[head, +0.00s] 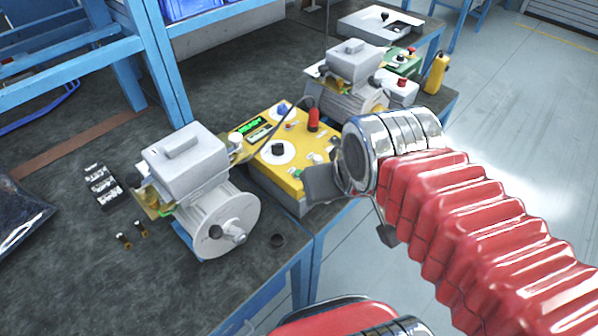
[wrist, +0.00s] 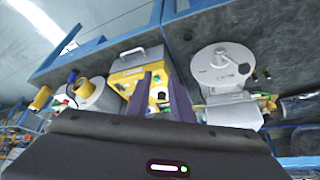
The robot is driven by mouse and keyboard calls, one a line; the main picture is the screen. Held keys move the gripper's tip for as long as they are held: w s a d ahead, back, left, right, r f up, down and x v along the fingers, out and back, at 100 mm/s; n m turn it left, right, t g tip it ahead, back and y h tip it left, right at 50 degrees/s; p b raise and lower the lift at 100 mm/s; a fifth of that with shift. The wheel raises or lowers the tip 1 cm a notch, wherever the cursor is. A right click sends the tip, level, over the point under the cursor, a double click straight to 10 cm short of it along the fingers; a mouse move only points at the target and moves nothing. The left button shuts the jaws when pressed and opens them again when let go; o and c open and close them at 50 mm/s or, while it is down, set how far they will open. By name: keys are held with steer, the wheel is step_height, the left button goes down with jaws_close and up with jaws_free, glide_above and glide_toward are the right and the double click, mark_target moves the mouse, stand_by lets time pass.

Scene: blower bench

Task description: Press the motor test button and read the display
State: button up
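The yellow test box (head: 262,180) sits at the bench's front edge, its panel facing up. A small display (head: 250,126) glows green at its back left, too small to read. The panel carries a white dial (head: 278,152), a blue knob (head: 282,108), a red upright part (head: 314,119) and small buttons at the right. I cannot tell which one is the motor test button. My gripper (head: 322,184) is at the box's right front corner, partly hidden by my wrist. In the wrist view, its two dark fingers (wrist: 161,95) stand apart before the yellow box (wrist: 130,75), with nothing between them.
A grey motor unit (head: 190,190) stands left of the box, and another (head: 352,75) stands behind it. A green box (head: 402,62) and a yellow bottle-like object (head: 436,72) are at the back right. Blue shelving (head: 150,60) rises at the left. Open floor lies at the right.

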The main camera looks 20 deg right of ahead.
jaws_close()
stand_by(1.2)
